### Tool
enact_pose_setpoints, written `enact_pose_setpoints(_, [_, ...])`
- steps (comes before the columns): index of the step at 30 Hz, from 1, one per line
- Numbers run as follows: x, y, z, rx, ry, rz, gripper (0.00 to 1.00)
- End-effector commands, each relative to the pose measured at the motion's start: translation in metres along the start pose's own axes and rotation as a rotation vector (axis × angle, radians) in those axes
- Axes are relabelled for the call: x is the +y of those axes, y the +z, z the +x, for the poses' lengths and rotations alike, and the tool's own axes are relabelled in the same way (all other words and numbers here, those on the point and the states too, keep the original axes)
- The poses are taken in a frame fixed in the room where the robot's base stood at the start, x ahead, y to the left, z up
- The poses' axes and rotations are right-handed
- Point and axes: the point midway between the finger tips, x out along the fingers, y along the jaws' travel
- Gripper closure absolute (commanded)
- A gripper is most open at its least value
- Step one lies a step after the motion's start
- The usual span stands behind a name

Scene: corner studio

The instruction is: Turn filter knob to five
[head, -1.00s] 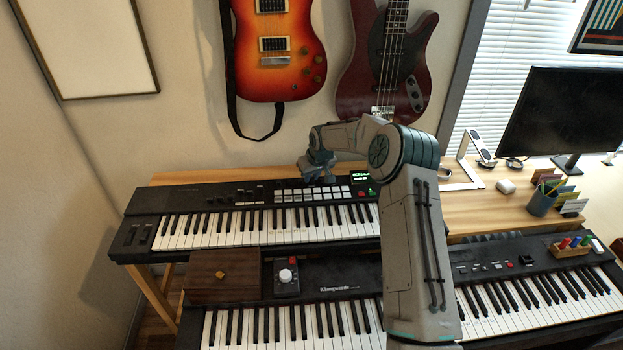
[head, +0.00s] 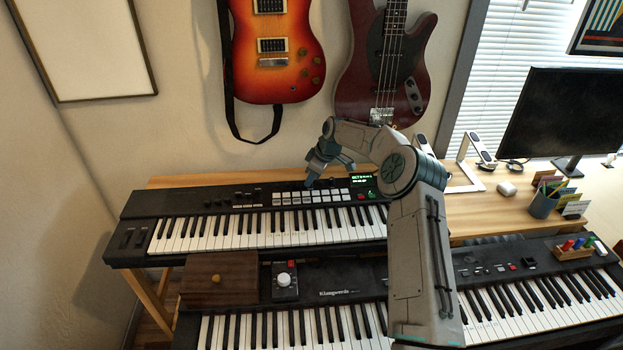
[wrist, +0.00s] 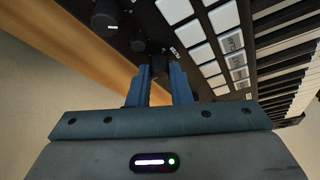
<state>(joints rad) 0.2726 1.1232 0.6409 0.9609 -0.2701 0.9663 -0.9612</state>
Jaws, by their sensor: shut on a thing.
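My gripper (head: 309,182) reaches down onto the control panel of the upper black keyboard (head: 160,208). In the wrist view, the two blue fingers of my gripper (wrist: 159,78) are closed around a small dark knob (wrist: 158,64), which is mostly hidden between them.
White square pads (wrist: 202,54) sit close to the right of the fingers. A lit green display (head: 362,180) is right of the gripper. A wooden box (head: 222,280) and a small box with a white knob (head: 284,279) stand below the upper keyboard. Two guitars hang behind.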

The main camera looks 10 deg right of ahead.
Motion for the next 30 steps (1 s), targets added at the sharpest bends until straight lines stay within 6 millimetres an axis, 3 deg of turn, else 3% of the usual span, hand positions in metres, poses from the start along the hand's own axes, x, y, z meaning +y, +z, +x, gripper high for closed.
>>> enact_pose_setpoints(16, [0.0003,-0.0004,-0.0003,0.000,-0.010,-0.026,1.00])
enact_pose_setpoints(17, [0.0003,-0.0004,-0.0003,0.000,-0.010,-0.026,0.79])
enact_pose_setpoints(18, [0.0003,-0.0004,-0.0003,0.000,-0.010,-0.025,0.73])
enact_pose_setpoints(30, [0.0012,-0.0001,-0.0091,0.000,-0.007,-0.025,0.73])
